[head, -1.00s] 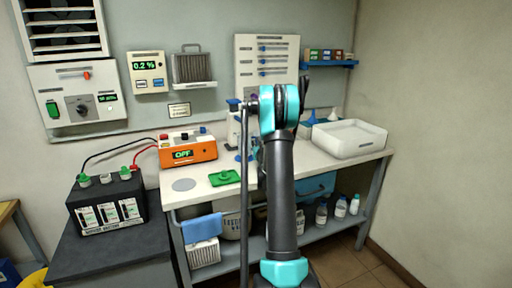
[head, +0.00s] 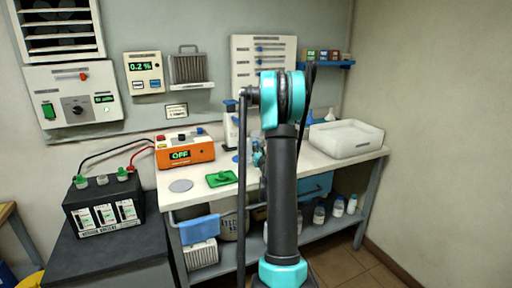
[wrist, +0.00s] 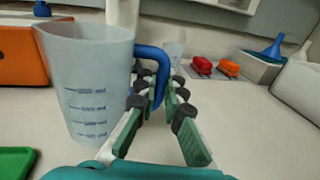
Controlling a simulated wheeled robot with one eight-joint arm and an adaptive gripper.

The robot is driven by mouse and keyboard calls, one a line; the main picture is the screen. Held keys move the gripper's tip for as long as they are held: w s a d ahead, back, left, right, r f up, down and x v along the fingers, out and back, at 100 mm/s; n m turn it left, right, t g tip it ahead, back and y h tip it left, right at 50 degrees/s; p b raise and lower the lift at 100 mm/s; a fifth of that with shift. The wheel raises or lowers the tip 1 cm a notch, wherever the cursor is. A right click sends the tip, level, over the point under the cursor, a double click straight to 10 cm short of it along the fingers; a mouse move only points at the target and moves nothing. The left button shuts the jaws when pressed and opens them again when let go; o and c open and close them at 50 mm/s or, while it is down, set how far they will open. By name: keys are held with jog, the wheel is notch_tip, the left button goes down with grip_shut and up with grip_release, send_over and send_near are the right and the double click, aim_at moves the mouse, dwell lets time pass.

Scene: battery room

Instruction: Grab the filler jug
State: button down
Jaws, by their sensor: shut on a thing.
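The filler jug (wrist: 85,85) is a translucent, pale measuring jug with dark scale marks and a blue handle (wrist: 158,70). It stands upright on the bench top at the left of the wrist view. My gripper (wrist: 165,95) has its green and white fingers around the blue handle, shut on it. In the head view my raised arm hides most of the jug and gripper; only teal gripper parts (head: 258,157) show beside the arm.
An orange charger (head: 185,152) and a green tray (head: 221,178) lie left of the jug. A white tray (head: 346,138) stands at the bench's right. In the wrist view, red and orange items (wrist: 202,65) and a blue funnel (wrist: 274,48) are behind the gripper.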

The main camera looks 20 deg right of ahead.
jog(key=shift+s+a, duration=0.2)
jog(key=shift+s, duration=1.1)
jog(key=shift+s+a, duration=0.25)
jog(key=shift+s, duration=1.05)
jog(key=shift+s+a, duration=0.2)
jog(key=shift+s, duration=1.1)
